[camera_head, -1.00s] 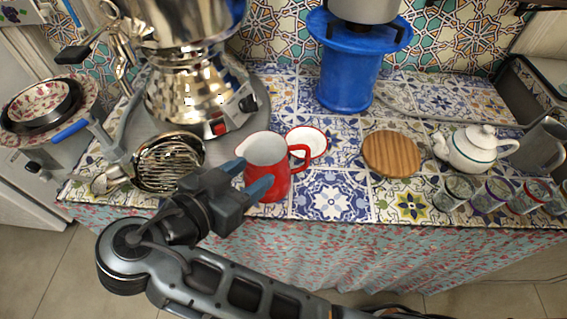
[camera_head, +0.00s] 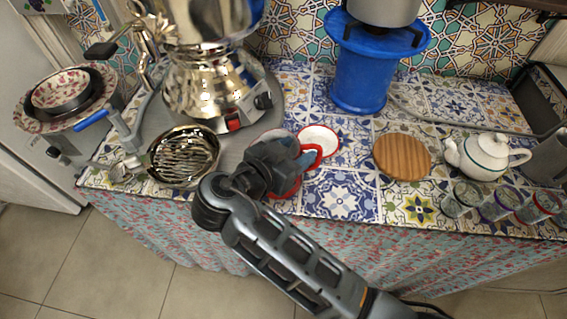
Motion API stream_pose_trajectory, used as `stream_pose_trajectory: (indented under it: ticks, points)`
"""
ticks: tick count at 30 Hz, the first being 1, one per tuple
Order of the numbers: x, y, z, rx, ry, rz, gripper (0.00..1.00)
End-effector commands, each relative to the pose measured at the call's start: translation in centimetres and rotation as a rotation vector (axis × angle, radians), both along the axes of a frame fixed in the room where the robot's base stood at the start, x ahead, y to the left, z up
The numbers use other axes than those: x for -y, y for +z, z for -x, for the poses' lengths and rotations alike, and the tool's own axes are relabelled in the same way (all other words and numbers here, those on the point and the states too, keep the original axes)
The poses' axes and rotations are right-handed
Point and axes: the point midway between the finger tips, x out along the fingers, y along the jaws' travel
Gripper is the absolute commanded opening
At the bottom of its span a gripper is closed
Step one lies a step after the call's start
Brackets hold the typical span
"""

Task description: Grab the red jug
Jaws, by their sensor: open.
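The red jug (camera_head: 289,190) stands on the tiled counter, mostly hidden behind my gripper. Parts of its red body, its pale rim and its red handle (camera_head: 314,152) show around the gripper.
A white red-rimmed bowl (camera_head: 319,139) sits just behind the jug. A steel samovar (camera_head: 208,88) and a slatted metal bowl (camera_head: 184,157) stand left. A wooden board (camera_head: 402,156), white teapot (camera_head: 487,155) and several glasses are right. A blue stand (camera_head: 361,80) is behind.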

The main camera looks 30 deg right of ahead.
Motion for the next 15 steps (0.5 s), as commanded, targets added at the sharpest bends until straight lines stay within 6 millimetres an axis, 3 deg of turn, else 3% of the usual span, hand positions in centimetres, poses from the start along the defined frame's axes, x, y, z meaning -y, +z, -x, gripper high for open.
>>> stream_pose_trajectory:
  ticks: [5,15]
  points:
    - [-0.02,-0.02,0.01,0.0,0.0,0.0,0.5]
    - [-0.03,-0.02,0.02,0.0,0.0,0.0,0.18]
